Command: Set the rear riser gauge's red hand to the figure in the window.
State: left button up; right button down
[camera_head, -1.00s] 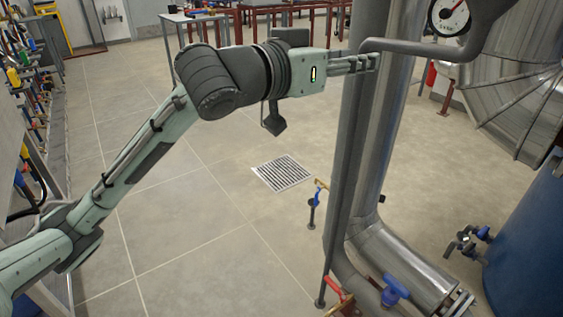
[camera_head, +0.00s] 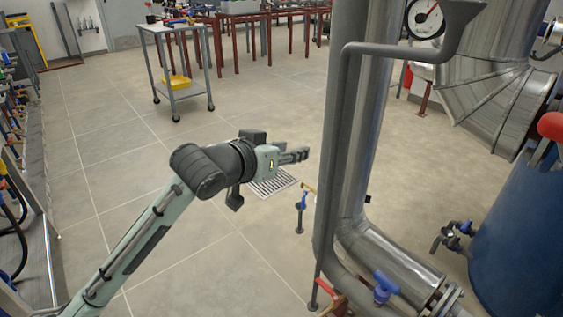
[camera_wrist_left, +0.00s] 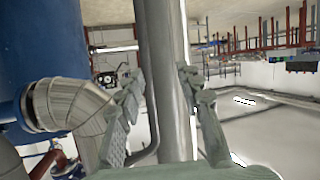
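A round white gauge (camera_head: 425,18) with a black rim and a red hand is at the top right of the head view, cut by the top edge. Its figures are too small to read, and I cannot make out a figure in a window. My left gripper (camera_head: 303,154) is well below and left of the gauge, beside the tall grey pipe. In the left wrist view the gripper (camera_wrist_left: 160,88) has its fingers spread with nothing held between them; the pipe shows behind the gap. My right gripper is not in view.
The tall grey pipe (camera_head: 346,130) with a side branch stands right of my left gripper. A blue tank (camera_head: 520,225) is at the right. Blue- and red-handled valves (camera_head: 385,287) are low by the pipe. A grey cart (camera_head: 178,92) stands behind; the floor at centre left is clear.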

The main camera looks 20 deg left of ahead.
pick_arm(q)
jog(key=shift+s+a+f, duration=0.15)
jog(key=shift+a+f, duration=0.1)
jog(key=shift+f, duration=0.4)
jog(key=shift+s+a+f, duration=0.1)
jog(key=shift+a+f, duration=0.15)
jog(key=shift+f, duration=0.4)
